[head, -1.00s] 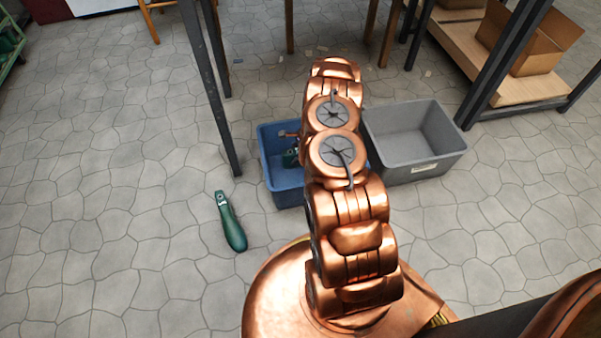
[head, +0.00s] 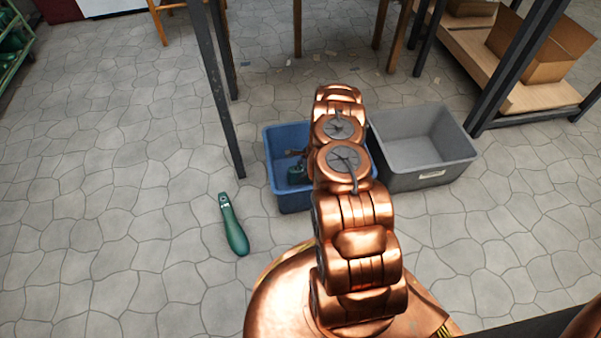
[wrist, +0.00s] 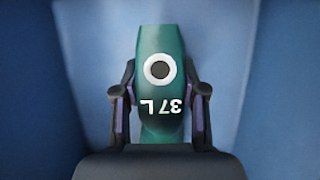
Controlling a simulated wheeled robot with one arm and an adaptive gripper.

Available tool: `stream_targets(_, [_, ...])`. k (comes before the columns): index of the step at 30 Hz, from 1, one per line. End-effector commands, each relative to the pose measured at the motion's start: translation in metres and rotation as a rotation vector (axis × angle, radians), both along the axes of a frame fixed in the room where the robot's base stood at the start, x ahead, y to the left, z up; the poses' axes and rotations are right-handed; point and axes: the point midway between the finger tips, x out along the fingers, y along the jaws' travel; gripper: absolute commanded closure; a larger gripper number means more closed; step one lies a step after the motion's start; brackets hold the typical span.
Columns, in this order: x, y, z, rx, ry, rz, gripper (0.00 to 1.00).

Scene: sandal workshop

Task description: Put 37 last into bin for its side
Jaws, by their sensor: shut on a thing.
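In the wrist view, my gripper (wrist: 160,104) is shut on a green last (wrist: 161,48) marked "37 L", with a pale ring around a dark hole. Blue walls surround it there. In the head view, the blue bin (head: 289,201) stands on the floor left of the grey bin (head: 425,182), which looks empty. Part of the held last (head: 297,175) shows inside the blue bin's outline; my arm hides much of it. I cannot tell whether the last touches the bin floor. The grey bin has a pale label whose text is too small to read.
Another green last (head: 233,225) lies on the stone floor left of my arm. A shelf (head: 520,96) with cardboard boxes is at the back right.

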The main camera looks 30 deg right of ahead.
Motion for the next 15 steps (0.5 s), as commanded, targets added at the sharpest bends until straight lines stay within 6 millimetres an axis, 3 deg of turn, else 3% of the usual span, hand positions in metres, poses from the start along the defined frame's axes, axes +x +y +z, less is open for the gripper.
stream_targets(3, [0.0003, 0.0002, -0.0027, 0.000, 0.000, 0.001, 0.93])
stream_targets(4, [0.0003, 0.0001, -0.0024, 0.000, 0.000, 0.001, 0.56])
stream_targets(11, [0.0001, 0.0001, -0.0021, 0.000, 0.000, 0.000, 0.33])
stream_targets(15, [-0.0001, 0.0002, -0.0022, 0.000, 0.000, 0.000, 0.33])
